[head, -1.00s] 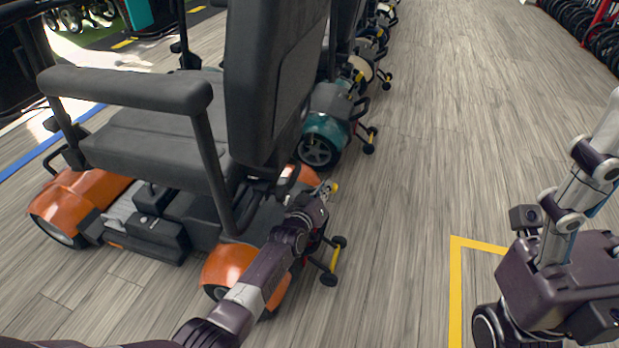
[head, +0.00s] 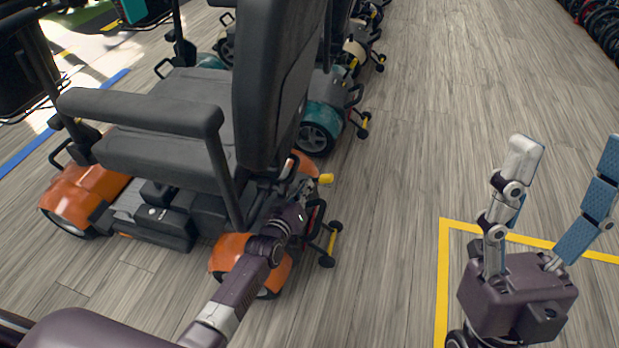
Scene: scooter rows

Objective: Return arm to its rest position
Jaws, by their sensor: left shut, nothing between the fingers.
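My left arm comes in from the lower left. Its gripper (head: 307,190) is shut and empty at the rear of the orange scooter (head: 85,190), beside a small yellow part (head: 326,179). The fingers are small and partly lost against the scooter's dark frame, so I cannot tell whether they touch it. My right gripper (head: 562,165) is at the lower right, fingers spread wide and pointing up the picture, with nothing between them. The scooter has a black seat, armrest and tall backrest.
Behind the orange scooter stands a teal scooter (head: 322,115), with more in a row. Rear anti-tip wheels (head: 327,261) stick out near my left gripper. Yellow floor tape (head: 442,270) runs by my right gripper. The wooden floor (head: 450,120) between is clear.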

